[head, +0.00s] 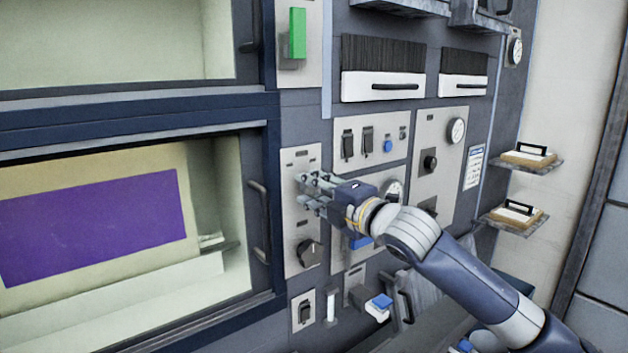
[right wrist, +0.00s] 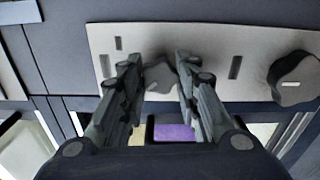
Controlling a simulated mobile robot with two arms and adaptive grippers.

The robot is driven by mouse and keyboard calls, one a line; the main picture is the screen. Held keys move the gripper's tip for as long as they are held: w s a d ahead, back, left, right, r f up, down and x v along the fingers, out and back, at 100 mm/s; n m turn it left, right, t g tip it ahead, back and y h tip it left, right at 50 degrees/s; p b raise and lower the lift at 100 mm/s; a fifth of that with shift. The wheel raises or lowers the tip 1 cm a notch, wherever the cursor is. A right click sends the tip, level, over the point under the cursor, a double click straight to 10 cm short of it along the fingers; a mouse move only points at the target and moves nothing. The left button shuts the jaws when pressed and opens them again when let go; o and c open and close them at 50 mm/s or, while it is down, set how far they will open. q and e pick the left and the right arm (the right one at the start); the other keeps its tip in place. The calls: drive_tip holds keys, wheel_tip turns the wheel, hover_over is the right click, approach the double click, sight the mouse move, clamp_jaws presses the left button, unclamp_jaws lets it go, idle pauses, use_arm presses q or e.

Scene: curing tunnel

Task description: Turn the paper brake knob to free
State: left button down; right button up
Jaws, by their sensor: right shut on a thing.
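A narrow pale panel (head: 299,215) stands just right of the lower window and carries two dark knobs, one above the other. My right gripper (head: 311,189) reaches in from the right and is at the upper knob, which its fingers hide in the head view. In the right wrist view the gripper (right wrist: 159,72) has a finger on each side of this grey knob (right wrist: 159,76) and is shut on it. The lower knob (head: 308,252) is free; it also shows at the right in the right wrist view (right wrist: 295,78). The labels are too small to read. My left gripper is not in view.
A window handle (head: 259,222) stands out close to the left of the panel. To the right are a switch panel (head: 371,143) and a panel with a round gauge (head: 456,131). Two small shelves (head: 527,163) jut from the right wall.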

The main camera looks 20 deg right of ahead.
drive_tip(key=shift+f+n+p, duration=0.15)
drive_tip(key=shift+n+p, duration=0.15)
drive_tip(key=shift+n, duration=0.2)
drive_tip(key=o, duration=1.1)
drive_tip(key=shift+c, duration=0.2)
drive_tip(key=shift+s, duration=0.1)
drive_tip(key=v, duration=1.2)
